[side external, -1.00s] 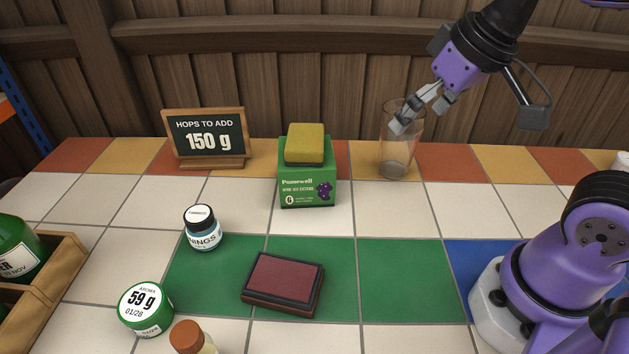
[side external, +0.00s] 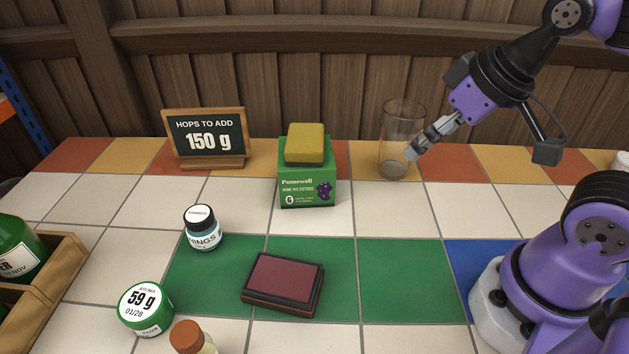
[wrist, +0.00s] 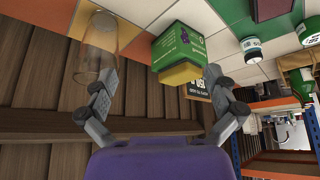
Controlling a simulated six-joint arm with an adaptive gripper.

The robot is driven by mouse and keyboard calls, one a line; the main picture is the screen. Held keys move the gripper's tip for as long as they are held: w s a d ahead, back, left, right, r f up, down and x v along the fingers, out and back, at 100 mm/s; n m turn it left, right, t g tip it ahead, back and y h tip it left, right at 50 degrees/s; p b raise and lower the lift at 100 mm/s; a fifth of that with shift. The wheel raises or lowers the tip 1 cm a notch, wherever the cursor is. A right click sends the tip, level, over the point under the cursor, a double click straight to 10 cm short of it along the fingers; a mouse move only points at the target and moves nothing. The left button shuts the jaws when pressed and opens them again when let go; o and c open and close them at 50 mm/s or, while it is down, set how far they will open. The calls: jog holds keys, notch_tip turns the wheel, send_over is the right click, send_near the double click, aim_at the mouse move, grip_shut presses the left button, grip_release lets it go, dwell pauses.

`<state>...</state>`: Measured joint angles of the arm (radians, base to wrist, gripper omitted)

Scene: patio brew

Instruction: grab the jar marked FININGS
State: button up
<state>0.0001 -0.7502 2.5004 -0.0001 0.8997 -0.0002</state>
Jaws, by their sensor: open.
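The FININGS jar (side external: 204,236) is a small jar with a black lid and a blue and white label. It stands upright on the tiles at the left, at the back left corner of the green tiles. In the wrist view the jar (wrist: 251,48) shows near the top right. My gripper (side external: 413,154) is in the air at the back right, in front of the clear glass, well away from the jar. In the wrist view my gripper (wrist: 161,78) has its two fingers spread, with nothing between them.
A green box (side external: 307,190) with a yellow sponge (side external: 305,143) on top stands between gripper and jar. Nearby are a clear glass (side external: 402,120), a chalkboard sign (side external: 208,139), a dark red pad (side external: 284,281), a green-lidded tin (side external: 146,308), a corked bottle (side external: 189,338) and a wooden crate (side external: 62,266).

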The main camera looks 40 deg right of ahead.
jog(key=shift+c, duration=0.9)
jog(key=shift+w, duration=0.1)
jog(key=n+t+y, duration=0.2)
jog(key=n+y, duration=0.9)
send_near(203, 213)
jog(key=x, duration=1.1)
jog(key=shift+w+f, duration=0.1)
jog(key=c, duration=1.3)
